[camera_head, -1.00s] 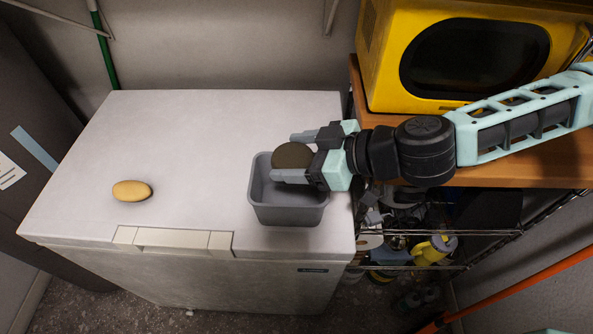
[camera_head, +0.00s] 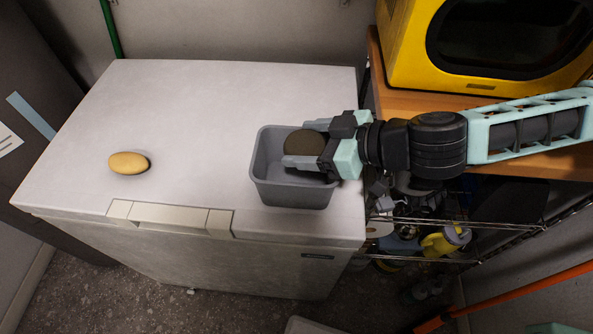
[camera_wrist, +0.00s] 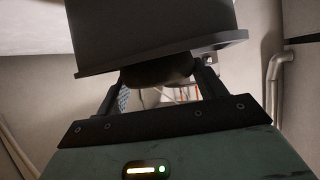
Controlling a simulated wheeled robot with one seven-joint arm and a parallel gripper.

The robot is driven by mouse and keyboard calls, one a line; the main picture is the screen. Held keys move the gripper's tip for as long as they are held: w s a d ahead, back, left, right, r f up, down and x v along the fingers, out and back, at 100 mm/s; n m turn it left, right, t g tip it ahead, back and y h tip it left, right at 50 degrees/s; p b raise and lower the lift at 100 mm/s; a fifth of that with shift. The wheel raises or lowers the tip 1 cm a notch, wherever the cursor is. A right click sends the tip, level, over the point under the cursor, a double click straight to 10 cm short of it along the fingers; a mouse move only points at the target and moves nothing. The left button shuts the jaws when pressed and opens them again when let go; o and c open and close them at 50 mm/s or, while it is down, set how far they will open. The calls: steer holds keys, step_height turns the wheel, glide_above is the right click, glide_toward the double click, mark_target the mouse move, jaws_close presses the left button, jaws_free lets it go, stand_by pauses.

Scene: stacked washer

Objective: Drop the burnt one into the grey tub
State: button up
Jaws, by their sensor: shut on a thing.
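A dark brown, burnt-looking roundish piece (camera_head: 305,143) is between the fingers of my gripper (camera_head: 304,148), over the grey tub (camera_head: 293,193). My gripper is shut on it. The tub stands on the right part of the white chest lid. In the wrist view, the dark piece (camera_wrist: 158,72) sits between the two fingers, and the tub (camera_wrist: 150,25) hides much of it. A tan, oval piece (camera_head: 128,163) lies on the left part of the lid, well apart from the tub.
The white chest lid (camera_head: 210,120) is clear between the tan piece and the tub. A yellow machine (camera_head: 410,50) stands on a wooden top (camera_head: 400,100) at the right. A wire shelf with several items (camera_head: 430,240) is below it. A handle (camera_head: 170,215) is on the chest's front edge.

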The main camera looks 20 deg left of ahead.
steer(key=o, duration=1)
steer(key=shift+o, duration=0.2)
steer(key=b+v, duration=0.9)
steer(key=v, duration=0.8)
steer(key=shift+d, duration=0.2)
